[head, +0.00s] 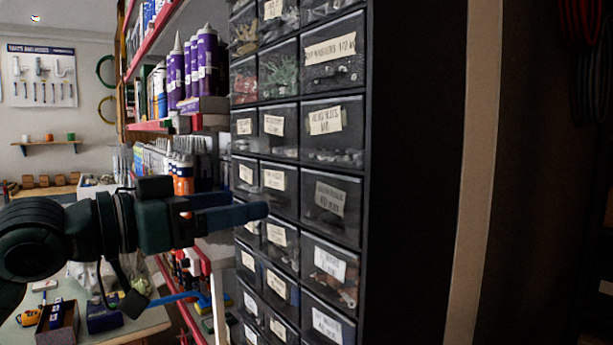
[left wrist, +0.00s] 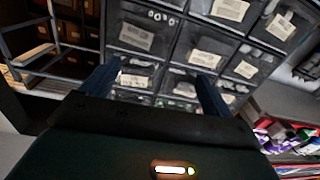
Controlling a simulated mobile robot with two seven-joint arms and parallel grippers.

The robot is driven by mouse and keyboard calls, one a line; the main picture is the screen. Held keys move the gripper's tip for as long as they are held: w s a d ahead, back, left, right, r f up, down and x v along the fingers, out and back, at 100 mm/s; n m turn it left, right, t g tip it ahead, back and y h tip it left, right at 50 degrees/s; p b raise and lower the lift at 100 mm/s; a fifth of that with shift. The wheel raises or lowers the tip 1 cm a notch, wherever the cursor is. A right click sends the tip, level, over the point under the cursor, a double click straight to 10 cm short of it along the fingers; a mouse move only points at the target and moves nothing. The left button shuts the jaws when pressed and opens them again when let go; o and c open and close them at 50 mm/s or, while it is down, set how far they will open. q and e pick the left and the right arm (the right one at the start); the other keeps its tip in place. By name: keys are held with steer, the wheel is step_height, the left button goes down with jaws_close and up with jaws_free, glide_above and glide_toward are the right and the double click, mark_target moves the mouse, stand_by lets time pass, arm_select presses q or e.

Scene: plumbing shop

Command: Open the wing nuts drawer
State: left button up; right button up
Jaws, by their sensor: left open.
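A black drawer cabinet (head: 415,150) stands at the centre, with columns of clear-fronted, labelled drawers. The right-column drawer at mid-height (head: 333,130) has a label that seems to end in "nuts", but its first word is too blurred to be sure. All drawer fronts that I see look shut. My left gripper (head: 252,207) is open and empty, pointing right at the cabinet front, a little below that drawer's height. In the left wrist view, its two fingers (left wrist: 155,82) are spread in front of several drawers. Whether they touch a front cannot be told. My right gripper is not in view.
Shelves (head: 185,125) with purple tubes (head: 203,62) and an orange bottle (head: 183,178) stand left of the cabinet, close behind my left gripper. A workbench (head: 150,322) with small boxes is at lower left. A pale post (head: 468,170) rises right of the cabinet.

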arm_select(q)
steer(key=s+r+m, duration=0.1)
steer(key=s+r, duration=0.4)
steer(key=r, duration=0.1)
steer(key=shift+g+h, duration=0.3)
steer(key=shift+g, duration=0.1)
steer(key=p+x, duration=0.2)
steer(key=x, duration=1.1)
steer(key=shift+w+a+p, duration=0.15)
steer(key=shift+w+p, duration=0.1)
steer(key=shift+p, duration=0.05)
